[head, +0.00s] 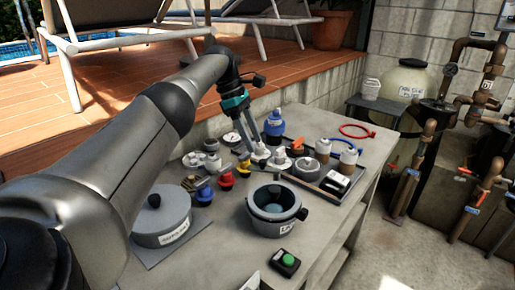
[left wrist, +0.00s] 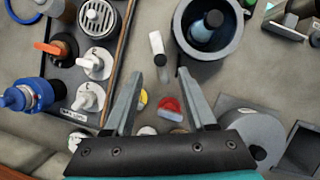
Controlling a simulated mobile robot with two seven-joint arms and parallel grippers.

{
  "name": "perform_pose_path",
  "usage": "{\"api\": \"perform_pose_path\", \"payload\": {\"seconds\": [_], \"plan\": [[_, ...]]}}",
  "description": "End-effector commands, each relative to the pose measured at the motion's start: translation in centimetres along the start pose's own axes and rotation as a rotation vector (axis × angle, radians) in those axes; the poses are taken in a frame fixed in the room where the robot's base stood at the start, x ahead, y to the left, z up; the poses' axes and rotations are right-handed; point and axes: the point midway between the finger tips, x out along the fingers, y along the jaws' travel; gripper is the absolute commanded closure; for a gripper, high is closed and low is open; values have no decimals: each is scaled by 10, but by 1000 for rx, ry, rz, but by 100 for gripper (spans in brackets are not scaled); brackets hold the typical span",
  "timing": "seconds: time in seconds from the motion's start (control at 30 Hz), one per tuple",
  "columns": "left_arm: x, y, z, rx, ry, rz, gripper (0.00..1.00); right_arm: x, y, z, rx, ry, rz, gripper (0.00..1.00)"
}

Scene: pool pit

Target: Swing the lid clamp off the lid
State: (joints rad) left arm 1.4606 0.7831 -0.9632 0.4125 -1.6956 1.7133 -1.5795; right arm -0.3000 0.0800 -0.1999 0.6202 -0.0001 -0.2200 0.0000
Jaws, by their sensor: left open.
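A round grey lidded vessel (head: 163,215) with a label and a dark knob on top stands at the table's left, partly behind my left arm. It also shows in the left wrist view (left wrist: 252,138). An open grey pot (head: 262,224) with a dark block at its right side stands at the front middle. It also shows in the left wrist view (left wrist: 180,45). I cannot tell surely which part is the lid clamp. My left gripper (head: 256,148) is open and empty, pointing down above the small parts behind the pot, apart from both vessels. My right gripper is out of view.
A tray (head: 318,187) with fittings lies right of centre. A blue-capped part (head: 274,124), yellow and red knobs and a gauge (head: 232,139) crowd the middle. A green-button box (head: 285,262) sits near the front edge. Pipes stand at the right.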

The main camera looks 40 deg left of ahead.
Motion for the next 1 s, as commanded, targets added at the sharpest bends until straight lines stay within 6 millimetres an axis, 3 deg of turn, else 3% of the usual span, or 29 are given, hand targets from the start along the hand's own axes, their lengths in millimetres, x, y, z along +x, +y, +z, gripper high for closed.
{"api": "perform_pose_path", "payload": {"seconds": [0.27,1.0], "plan": [[-19,0,1,0,0,-1,44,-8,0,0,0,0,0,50],[-19,0,0,1,0,-1,44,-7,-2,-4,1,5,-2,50]]}}
